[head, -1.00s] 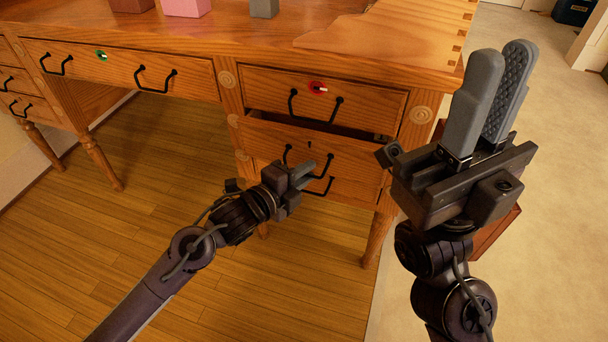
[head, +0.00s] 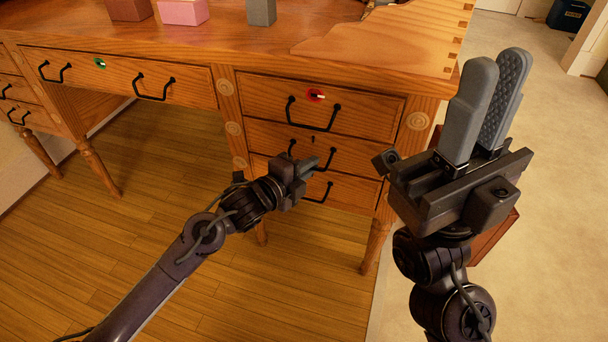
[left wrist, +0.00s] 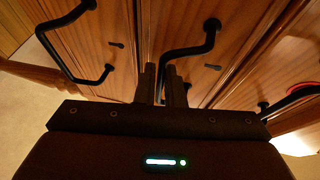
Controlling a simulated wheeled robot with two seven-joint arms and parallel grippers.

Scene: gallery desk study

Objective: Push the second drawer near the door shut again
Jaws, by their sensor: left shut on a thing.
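The second drawer (head: 352,158) of the right-hand stack, under the drawer with the red-ringed lock, looks flush with the desk front in the head view. My left gripper (head: 309,164) is at this drawer's front, shut on its black handle. In the left wrist view its fingers (left wrist: 161,85) meet around one end of the dark handle (left wrist: 185,50); they hide part of it. My right gripper (head: 490,105) is raised at the right, pointing up, with a narrow gap between its grey fingers and nothing held.
The top drawer (head: 370,105) and bottom drawer (head: 352,192) look shut. A brown block (head: 128,10), a pink block (head: 183,12) and a grey block (head: 262,12) stand on the desktop. The wooden floor (head: 310,270) before the desk is clear.

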